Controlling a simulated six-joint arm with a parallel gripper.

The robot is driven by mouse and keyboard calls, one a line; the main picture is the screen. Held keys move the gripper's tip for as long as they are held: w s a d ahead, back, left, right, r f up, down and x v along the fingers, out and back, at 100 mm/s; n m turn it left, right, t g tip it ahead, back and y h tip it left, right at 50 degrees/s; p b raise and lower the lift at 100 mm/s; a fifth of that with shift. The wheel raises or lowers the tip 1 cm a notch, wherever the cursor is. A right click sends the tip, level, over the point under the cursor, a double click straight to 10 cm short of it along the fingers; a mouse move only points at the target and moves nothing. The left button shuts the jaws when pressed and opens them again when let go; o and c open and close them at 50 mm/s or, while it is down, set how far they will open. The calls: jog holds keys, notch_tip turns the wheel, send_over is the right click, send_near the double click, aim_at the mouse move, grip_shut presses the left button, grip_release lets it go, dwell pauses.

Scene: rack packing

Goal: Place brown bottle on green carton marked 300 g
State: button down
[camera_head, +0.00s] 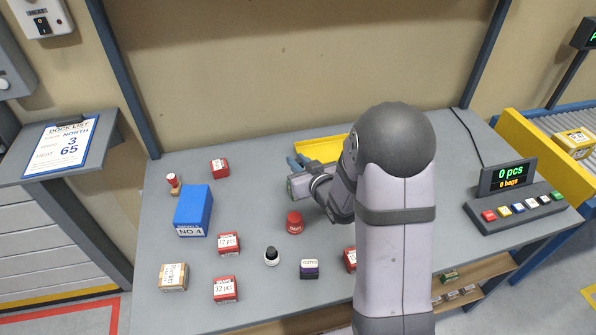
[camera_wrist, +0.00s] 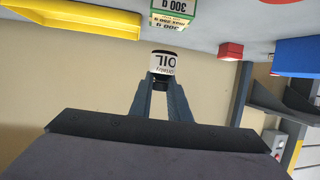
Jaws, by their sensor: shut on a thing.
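In the wrist view, which shows the scene upside down, my gripper (camera_wrist: 161,88) is shut on a bottle (camera_wrist: 163,64) with a white OIL label and dark ends. A green carton (camera_wrist: 172,12) printed 300 g shows just beyond the bottle at the top edge, partly cut off. The bottle appears close to the carton; I cannot tell whether they touch. In the head view my gripper (camera_head: 296,164) is over the back middle of the table.
A yellow tray (camera_head: 323,148) lies behind my gripper. A blue NO.4 box (camera_head: 194,211) and several small red boxes stand at the left. A display panel (camera_head: 512,202) is at the right.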

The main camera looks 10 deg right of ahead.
jog(key=shift+f, duration=1.8)
jog(key=shift+f, duration=0.15)
jog(key=c, duration=1.7)
grip_release()
jog(key=shift+o, duration=0.2)
jog(key=p+v, duration=0.1)
jog(key=v, duration=0.6)
jog(key=shift+s+r, duration=0.2)
jog(key=shift+r, duration=0.2)
jog(key=shift+p, duration=0.5)
